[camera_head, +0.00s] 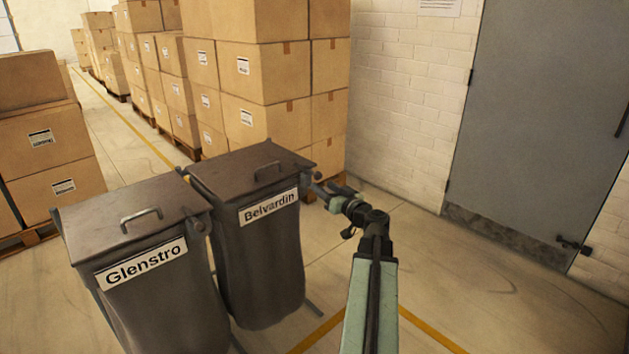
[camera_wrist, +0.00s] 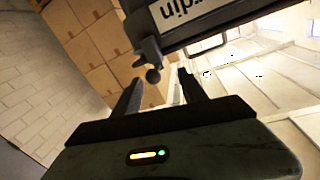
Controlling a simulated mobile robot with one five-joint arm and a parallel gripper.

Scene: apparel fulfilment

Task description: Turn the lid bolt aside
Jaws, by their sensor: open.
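Two dark lidded bins stand side by side in the head view: the Glenstro bin (camera_head: 165,300) at left and the Belvardin bin (camera_head: 262,255) to its right. Both lids are down. The lid bolt (camera_head: 317,176) of the Belvardin bin sits at the right front corner of its lid. It also shows in the wrist view, with a round knob (camera_wrist: 153,75). My gripper (camera_head: 325,189) is beside this corner. In the wrist view my gripper (camera_wrist: 160,85) is open, its fingers apart on either side of the knob, which is near the tips. Contact cannot be told.
Another bolt (camera_head: 198,226) is on the right front corner of the Glenstro lid. Stacked cartons (camera_head: 265,90) on pallets stand behind the bins, and more cartons (camera_head: 50,140) at left. A grey door (camera_head: 545,120) is at right. The floor (camera_head: 480,285) before it is clear.

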